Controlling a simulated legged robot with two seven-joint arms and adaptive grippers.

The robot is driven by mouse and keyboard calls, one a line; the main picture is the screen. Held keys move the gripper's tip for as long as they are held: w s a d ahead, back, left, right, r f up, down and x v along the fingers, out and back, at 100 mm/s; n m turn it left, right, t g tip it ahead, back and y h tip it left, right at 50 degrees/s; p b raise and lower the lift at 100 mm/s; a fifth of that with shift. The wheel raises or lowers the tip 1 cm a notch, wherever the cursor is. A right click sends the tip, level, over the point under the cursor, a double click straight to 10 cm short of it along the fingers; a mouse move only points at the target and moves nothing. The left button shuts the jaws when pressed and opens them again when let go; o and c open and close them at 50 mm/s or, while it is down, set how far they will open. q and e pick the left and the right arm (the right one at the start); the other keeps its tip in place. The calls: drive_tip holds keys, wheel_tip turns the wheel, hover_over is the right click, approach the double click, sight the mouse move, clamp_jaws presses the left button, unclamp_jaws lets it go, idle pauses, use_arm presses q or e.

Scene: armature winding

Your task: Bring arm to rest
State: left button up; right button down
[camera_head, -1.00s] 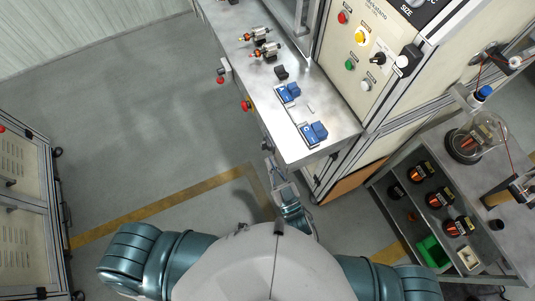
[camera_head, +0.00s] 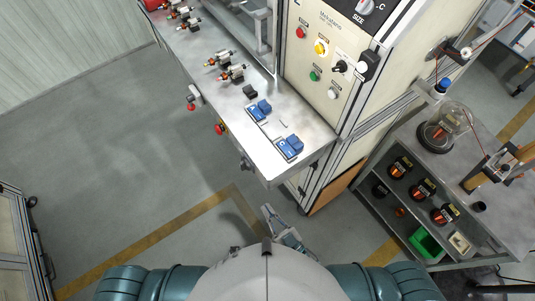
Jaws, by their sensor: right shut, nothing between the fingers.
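My right gripper (camera_head: 268,211) shows just beyond my body, low in the middle of the camera head view. It is shut and empty, over the floor below the front corner of the metal worktable (camera_head: 310,151), and apart from the objects on the table. Part of its arm is hidden behind my body. My left gripper does not show clearly in the view.
The worktable carries armatures (camera_head: 231,74), blue fixtures (camera_head: 288,148) and a control panel cabinet (camera_head: 320,75). A grey shelf cart (camera_head: 400,145) with wire spools (camera_head: 422,188) and a green bin (camera_head: 426,243) stands at the right.

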drive_tip(key=shift+a, duration=0.1)
drive_tip(key=d+f+m+g+h, duration=0.1)
drive_tip(key=d+f+g+h, duration=0.35)
drive_tip(key=f, duration=1.15)
drive_tip(key=d+f+m+g+h, duration=0.1)
drive_tip(key=d+f+g+h, duration=0.3)
drive_tip(key=f, duration=1.2)
drive_tip(key=s+d+f+m+g+h, duration=0.1)
drive_tip(key=s+d+f+g, duration=0.3)
drive_tip(key=s+d+f, duration=0.2)
drive_tip(key=s+d+f+m+g+h, duration=0.1)
drive_tip(key=s+d+f+g+h, duration=0.1)
drive_tip(key=s+d+f+g, duration=0.2)
drive_tip(key=s+d+f, duration=0.3)
drive_tip(key=s+f, duration=0.3)
drive_tip(key=f, duration=0.4)
drive_tip(key=shift+s+d, duration=0.15)
drive_tip(key=shift+d, duration=0.15)
